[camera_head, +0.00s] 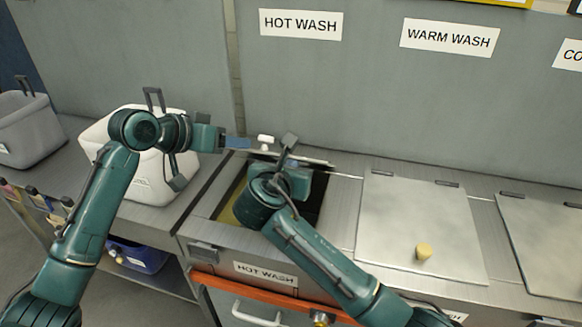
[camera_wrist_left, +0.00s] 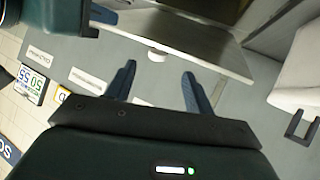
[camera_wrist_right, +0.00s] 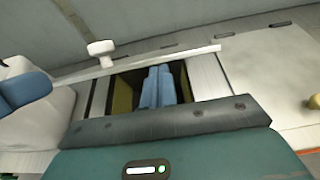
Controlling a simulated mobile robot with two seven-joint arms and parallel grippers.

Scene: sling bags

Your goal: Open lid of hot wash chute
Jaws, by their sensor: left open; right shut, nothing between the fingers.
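The hot wash chute lid (camera_head: 318,162) is raised and seen nearly edge-on behind its opening; its metal face shows in the left wrist view (camera_wrist_left: 195,42). Its pale knob (camera_head: 265,139) also shows in the left wrist view (camera_wrist_left: 157,55) and right wrist view (camera_wrist_right: 100,48). The chute opening (camera_head: 231,200) is uncovered, dark inside with yellowish walls. My left gripper (camera_head: 238,143) is open, left of the knob and apart from it. My right gripper (camera_wrist_right: 158,88) is shut and empty over the opening; my right arm hides part of the opening in the head view.
A white bin (camera_head: 150,182) stands on the counter behind my left arm, and a grey bin (camera_head: 25,130) is further left. The warm wash lid (camera_head: 410,220) lies flat to the right with a yellow knob (camera_head: 423,252). A grey wall (camera_head: 380,110) rises behind the counter.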

